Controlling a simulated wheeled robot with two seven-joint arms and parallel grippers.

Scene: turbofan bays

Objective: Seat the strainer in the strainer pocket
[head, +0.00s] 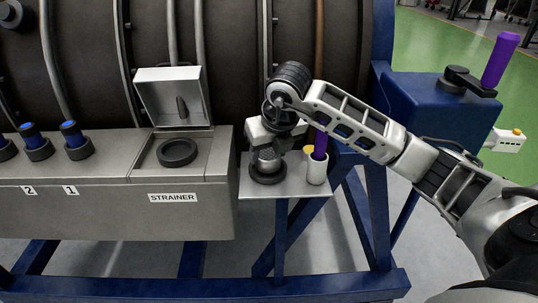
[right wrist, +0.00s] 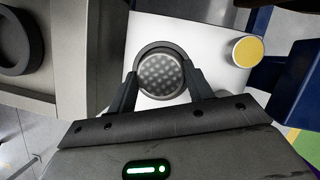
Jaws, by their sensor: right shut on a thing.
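The strainer (head: 267,158) is a small grey mesh cylinder standing upright in a dark round holder (head: 268,174) on a small shelf. In the right wrist view the strainer (right wrist: 161,76) shows its perforated round top between the two fingers. My right gripper (head: 268,150) is above the shelf and shut on the strainer; it also shows in the right wrist view (right wrist: 161,84). The strainer pocket (head: 177,153) is a dark ring in the grey box labelled STRAINER, left of the shelf. Its hinged lid (head: 172,95) stands open. My left gripper is not in view.
A yellow-topped item (right wrist: 246,52) is close to the gripper. Blue-capped plugs (head: 72,137) sit at left. A blue block (head: 440,108) stands at right.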

